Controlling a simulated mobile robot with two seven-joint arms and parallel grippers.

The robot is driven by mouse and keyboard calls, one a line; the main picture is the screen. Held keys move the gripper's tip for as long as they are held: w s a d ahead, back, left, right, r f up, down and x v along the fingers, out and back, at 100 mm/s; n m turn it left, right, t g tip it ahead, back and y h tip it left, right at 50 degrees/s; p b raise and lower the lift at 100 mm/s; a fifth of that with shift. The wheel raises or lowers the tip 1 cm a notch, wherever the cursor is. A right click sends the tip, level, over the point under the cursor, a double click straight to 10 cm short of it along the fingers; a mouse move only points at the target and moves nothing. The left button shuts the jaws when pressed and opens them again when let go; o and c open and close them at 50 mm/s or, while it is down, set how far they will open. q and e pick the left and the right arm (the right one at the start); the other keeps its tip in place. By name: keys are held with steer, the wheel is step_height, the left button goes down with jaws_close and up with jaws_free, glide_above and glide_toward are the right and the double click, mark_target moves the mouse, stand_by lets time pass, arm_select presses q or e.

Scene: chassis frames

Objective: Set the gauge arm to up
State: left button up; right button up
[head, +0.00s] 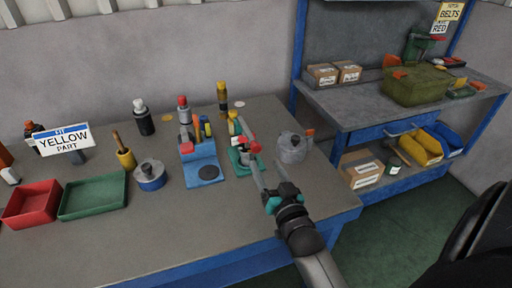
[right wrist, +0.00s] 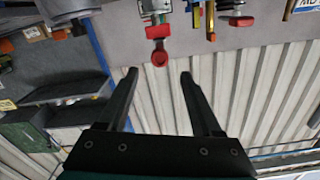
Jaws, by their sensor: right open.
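A green-based fixture (head: 239,168) stands on the workbench right of the blue stand, with red and grey parts above its base. I take it for the gauge, but its arm's position is hard to tell. My right gripper (head: 258,170) reaches in from the lower right and overlaps the fixture, hiding part of it. In the right wrist view, the gripper (right wrist: 159,73) is open, its two dark fingers apart with nothing between them. A red part with a round end (right wrist: 159,57) lies just beyond the fingertips, roughly centred. My left gripper is not in view.
Bottles stand behind. Red (head: 30,204) and green (head: 92,196) trays are at left. The bench front is clear.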

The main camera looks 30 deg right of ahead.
mark_target(257, 149)
steer(key=b+x, duration=0.1)
steer(key=x, duration=0.8)
jaws_close()
stand_by(0.4)
stand_by(1.0)
